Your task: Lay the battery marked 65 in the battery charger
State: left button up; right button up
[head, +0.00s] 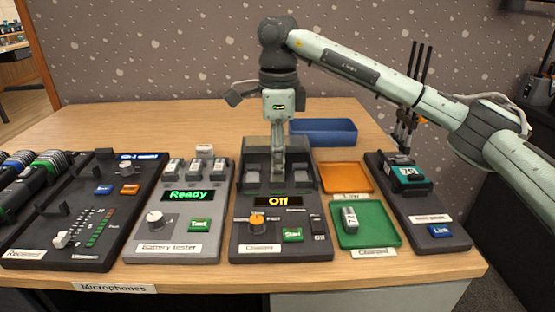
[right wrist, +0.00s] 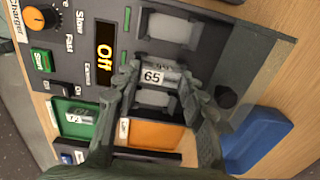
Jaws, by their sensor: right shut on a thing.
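The battery marked 65 (right wrist: 152,77) is between the fingers of my right gripper (right wrist: 160,82), which is shut on it. In the head view my right gripper (head: 278,178) points down over the battery charger (head: 280,220), and its fingers hide the battery there. The charger has two bays: one (right wrist: 172,28) lies above the battery in the right wrist view, the other (right wrist: 155,98) just below it. I cannot tell whether the battery touches the charger. The charger's display reads "Off". My left gripper is not in view.
A battery tester (head: 165,220) reading "Ready" stands left of the charger, with several batteries behind its display. To the right are an empty orange tray (head: 346,177) and a green tray (head: 380,235) holding one battery (head: 349,217). A blue bin (head: 325,131) stands behind.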

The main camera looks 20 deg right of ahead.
jog(key=shift+s+a+f, duration=0.1)
jog(key=shift+s+f, duration=0.1)
jog(key=shift+f, duration=0.55)
jog(key=o, duration=1.2)
jog(key=shift+f, duration=0.1)
jog(key=shift+c, duration=0.2)
jog(key=shift+o, duration=0.6)
jog(key=shift+w, duration=0.1)
jog(key=c, duration=0.5)
jog(key=shift+r, duration=0.2)
jog(key=shift+w+r+p, duration=0.1)
jog(key=shift+r+p, duration=1.9)
jog(key=shift+r, duration=1.1)
